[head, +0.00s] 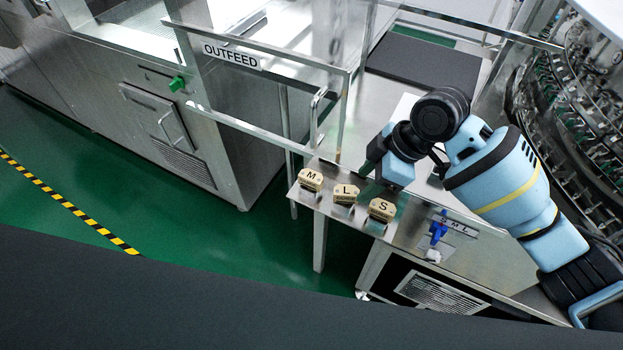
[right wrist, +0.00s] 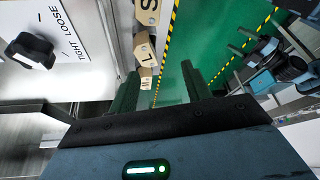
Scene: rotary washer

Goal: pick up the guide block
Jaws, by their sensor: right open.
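Three cream guide blocks stand in a row on the steel ledge: M (head: 311,180), L (head: 346,194) and S (head: 381,210). In the right wrist view they line up near the top: S (right wrist: 148,9), L (right wrist: 145,48) and M (right wrist: 144,77). My right gripper (head: 370,168) is just behind the blocks, near L and S, apart from them. In the right wrist view its two dark fingers (right wrist: 160,88) are spread with nothing gripped, and the blocks lie beyond them. A blue and black part of my left arm (right wrist: 275,68) shows small at the right; its jaw state is unclear.
A blue knob (head: 438,230) sits on the front panel, right of the blocks. The rotary machine (head: 570,110) is at the right. Green floor (head: 240,240) is clear in front.

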